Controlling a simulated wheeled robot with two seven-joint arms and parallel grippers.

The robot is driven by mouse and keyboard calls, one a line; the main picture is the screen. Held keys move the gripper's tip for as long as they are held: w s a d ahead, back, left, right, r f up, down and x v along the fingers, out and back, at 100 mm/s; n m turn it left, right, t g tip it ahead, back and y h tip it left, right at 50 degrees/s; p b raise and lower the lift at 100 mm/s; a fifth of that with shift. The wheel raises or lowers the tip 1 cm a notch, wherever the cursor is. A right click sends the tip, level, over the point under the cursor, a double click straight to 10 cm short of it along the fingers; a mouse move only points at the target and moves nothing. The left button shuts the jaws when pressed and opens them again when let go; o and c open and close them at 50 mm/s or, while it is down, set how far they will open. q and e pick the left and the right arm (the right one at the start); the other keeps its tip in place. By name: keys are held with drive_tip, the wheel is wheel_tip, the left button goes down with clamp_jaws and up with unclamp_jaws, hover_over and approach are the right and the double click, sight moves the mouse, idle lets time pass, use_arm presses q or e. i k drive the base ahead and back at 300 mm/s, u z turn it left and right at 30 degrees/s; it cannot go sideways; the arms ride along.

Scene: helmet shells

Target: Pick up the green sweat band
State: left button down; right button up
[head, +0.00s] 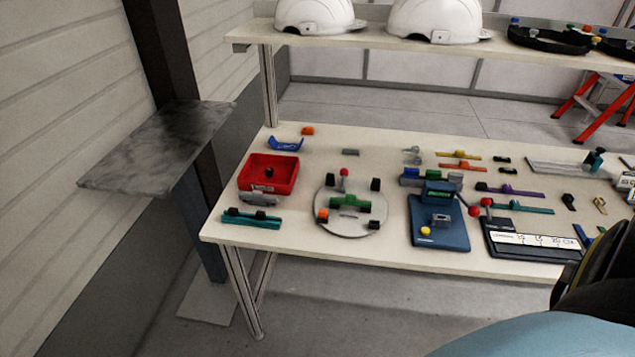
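Several green things lie on the white workbench (320,148), and I cannot tell for sure which is the sweat band. A thin teal-green strip (520,207) lies at the right, below a purple strip (510,191). A green piece (350,202) sits on the round grey plate (340,225) in the middle. A teal piece with dark knobs (250,220) lies at the front left. Neither gripper shows. A black and light-blue part at the lower right seems to be my own arm.
A red tray (262,184) and a blue fixture (437,225) stand on the bench. White helmet shells (315,14) sit on the shelf above. A grey side plate (160,148) is at the left. A red stepladder (577,98) stands behind. Floor in front is clear.

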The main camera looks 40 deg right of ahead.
sight(351, 200)
drive_tip(key=z, duration=0.5)
drive_tip(key=i, duration=0.95)
drive_tip(key=z, duration=0.9)
